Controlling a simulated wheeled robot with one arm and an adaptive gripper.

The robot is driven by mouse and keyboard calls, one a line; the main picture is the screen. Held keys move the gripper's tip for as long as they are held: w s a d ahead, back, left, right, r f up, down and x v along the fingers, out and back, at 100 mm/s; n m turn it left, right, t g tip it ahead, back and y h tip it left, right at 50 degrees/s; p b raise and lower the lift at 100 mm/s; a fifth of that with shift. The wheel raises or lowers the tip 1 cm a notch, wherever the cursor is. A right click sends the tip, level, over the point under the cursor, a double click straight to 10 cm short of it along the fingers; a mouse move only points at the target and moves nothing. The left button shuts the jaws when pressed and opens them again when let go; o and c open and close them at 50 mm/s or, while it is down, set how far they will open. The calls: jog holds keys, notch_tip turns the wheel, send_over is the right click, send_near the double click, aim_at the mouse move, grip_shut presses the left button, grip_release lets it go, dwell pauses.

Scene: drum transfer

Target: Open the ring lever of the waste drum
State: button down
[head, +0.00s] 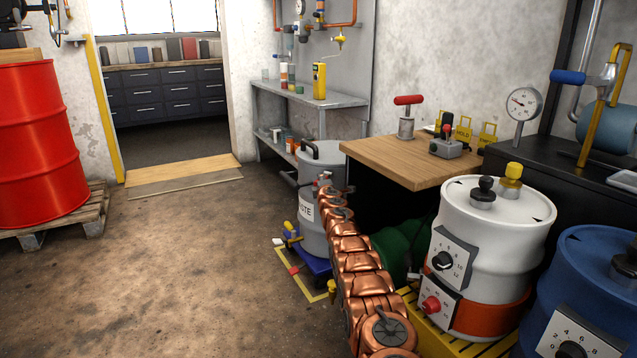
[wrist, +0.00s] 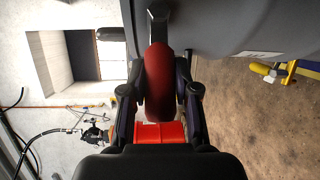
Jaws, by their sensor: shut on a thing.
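The waste drum (head: 313,235) is a grey drum with a black handle on its lid and a white label ending in "TE". It stands beside the wooden bench in the head view, partly hidden by my copper arm. In the wrist view its grey side (wrist: 245,25) fills the top. The ring lever (wrist: 158,75) shows there as a red grip on a dark bracket at the drum. My gripper (wrist: 160,92) has one finger on each side of the red grip and is shut on it. In the head view my gripper (head: 324,184) is small beside the drum's upper part.
The drum stands on a blue base (head: 317,267) within a yellow floor outline. A wooden bench (head: 420,160) and a white drum (head: 495,235) are at the right. A red drum (head: 38,145) on a pallet is at the left. The floor between is clear.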

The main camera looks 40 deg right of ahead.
jog(key=shift+s+d+f, duration=0.1)
dwell(0.6)
jog(key=c, duration=0.8)
grip_release()
jog(key=shift+c, duration=0.2)
jog(key=shift+s+a, duration=0.25)
jog(key=shift+s, duration=0.2)
jog(key=shift+s, duration=0.15)
jog(key=v, duration=0.6)
jog(key=shift+a, duration=0.2)
dwell(0.3)
